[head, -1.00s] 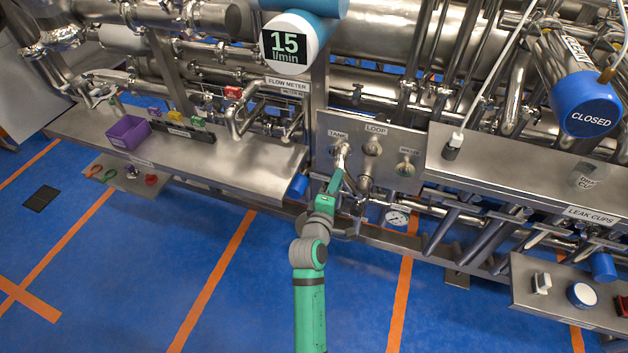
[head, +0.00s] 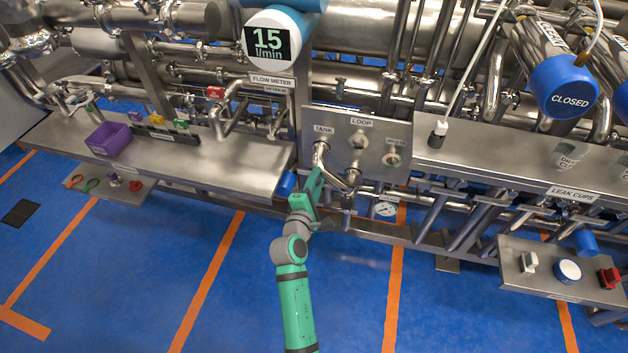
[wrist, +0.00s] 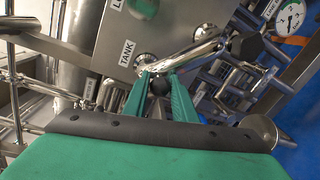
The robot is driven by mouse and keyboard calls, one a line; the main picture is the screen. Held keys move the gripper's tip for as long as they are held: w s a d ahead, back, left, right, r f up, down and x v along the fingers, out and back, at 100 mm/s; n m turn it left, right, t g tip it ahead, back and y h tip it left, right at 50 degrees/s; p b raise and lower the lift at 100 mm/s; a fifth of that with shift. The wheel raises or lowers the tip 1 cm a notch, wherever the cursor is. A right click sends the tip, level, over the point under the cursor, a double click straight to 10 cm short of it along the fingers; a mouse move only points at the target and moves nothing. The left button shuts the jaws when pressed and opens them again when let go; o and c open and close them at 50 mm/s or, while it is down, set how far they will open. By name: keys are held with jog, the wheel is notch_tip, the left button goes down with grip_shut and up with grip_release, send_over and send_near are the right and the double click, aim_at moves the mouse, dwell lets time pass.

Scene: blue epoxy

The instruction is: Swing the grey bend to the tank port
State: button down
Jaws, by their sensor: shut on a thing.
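The grey metal bend (head: 336,179) is a shiny curved pipe low on the port panel (head: 379,130). One end lies at or very near the tank port under the TANK label (head: 323,129); whether it is seated I cannot tell. My gripper (head: 315,172) is shut at the bend, just below the tank port. The TANK label also shows there (wrist: 127,53). The fingers hide part of the bend.
A steel shelf with a purple bin (head: 108,138) is at left. A gauge (head: 384,209) and pipes lie below the panel. The blue floor in front is clear.

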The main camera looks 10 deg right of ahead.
jog(key=shift+d, duration=0.1)
jog(key=c, duration=1.5)
grip_release()
jog(key=shift+o, duration=0.2)
jog(key=shift+s, duration=0.1)
jog(key=v, duration=1)
jog(key=shift+s+a, duration=0.2)
jog(key=shift+a, duration=0.05)
